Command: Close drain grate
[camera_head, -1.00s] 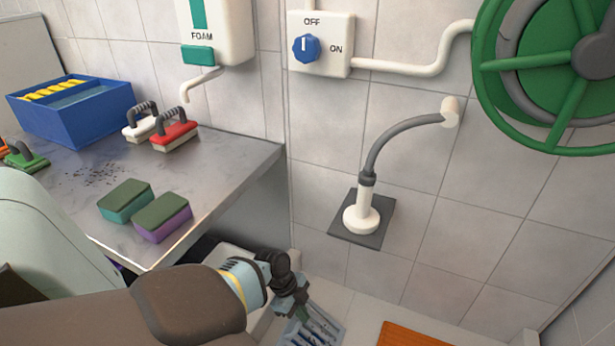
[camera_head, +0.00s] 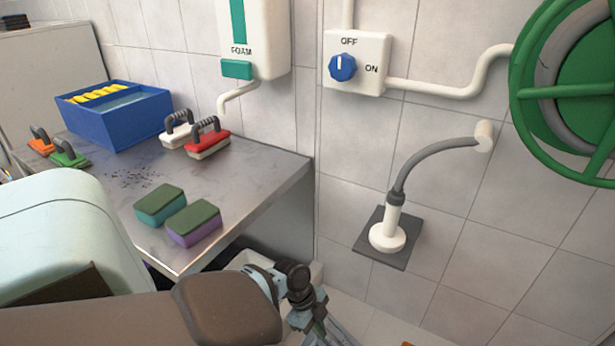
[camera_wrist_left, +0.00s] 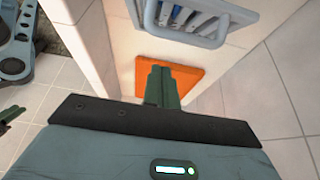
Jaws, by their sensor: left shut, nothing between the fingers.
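The drain grate, a grey-blue rounded frame with pale slats (camera_wrist_left: 198,12), is at the top of the left wrist view. In the head view only a small slatted part (camera_head: 338,334) shows at the bottom edge, mostly behind my left gripper. I cannot tell from these frames how far the grate is tilted. My left gripper (camera_wrist_left: 163,72) has its dark green fingers together and empty. In the wrist view they overlap an orange mat and lie below the grate's near bar, apart from it in the picture.
A metal table (camera_head: 250,190) with brushes, sponges and a blue bin (camera_head: 125,125) stands at left. A hose (camera_head: 425,160) runs from the wall to a white nozzle on a dark plate. The orange mat (camera_wrist_left: 208,78) lies on the tiled floor. A green reel (camera_head: 580,90) hangs at right.

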